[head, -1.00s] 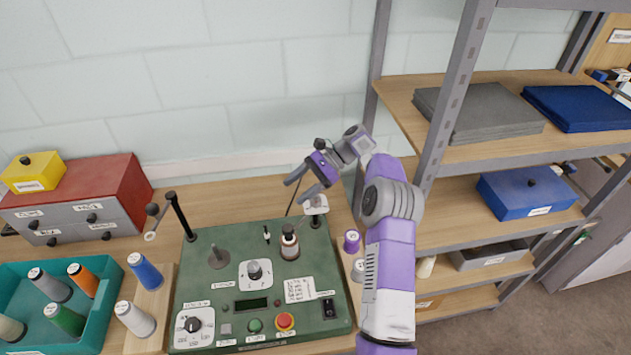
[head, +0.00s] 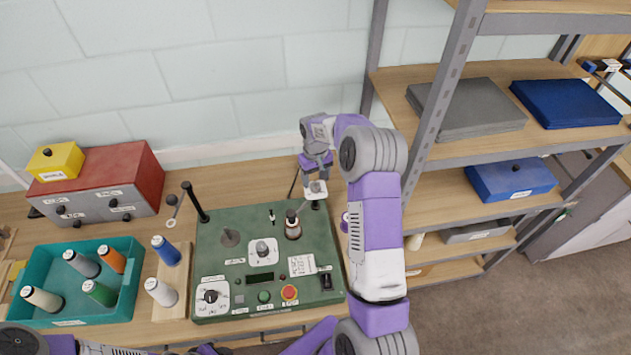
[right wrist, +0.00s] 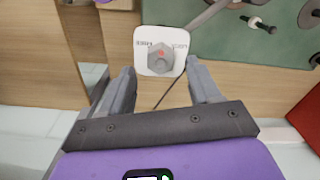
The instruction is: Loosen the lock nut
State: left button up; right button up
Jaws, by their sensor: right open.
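The lock nut (right wrist: 162,58) is a grey hexagonal nut with a red mark, on a white labelled plate, in the right wrist view. In the head view the white plate (head: 316,190) is at the back right corner of the green machine (head: 222,293), and the nut is too small to make out clearly. My right gripper (right wrist: 163,78) is open, with one finger on either side below the nut in the right wrist view, empty. In the head view my right gripper (head: 315,176) points down just above the plate. My left gripper is out of view; only parts of my left arm show.
A dark post (head: 196,203) and a spindle (head: 292,225) rise from the machine. A teal bin (head: 128,305) of spools and a wooden spool stand (head: 167,299) are at left. A red drawer box (head: 150,178) is behind them. Metal shelving (head: 447,110) stands close at right.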

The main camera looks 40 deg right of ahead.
aim_at(316, 185)
jog(key=shift+f, duration=1.65)
jog(key=shift+c, duration=0.3)
jog(key=c, duration=1)
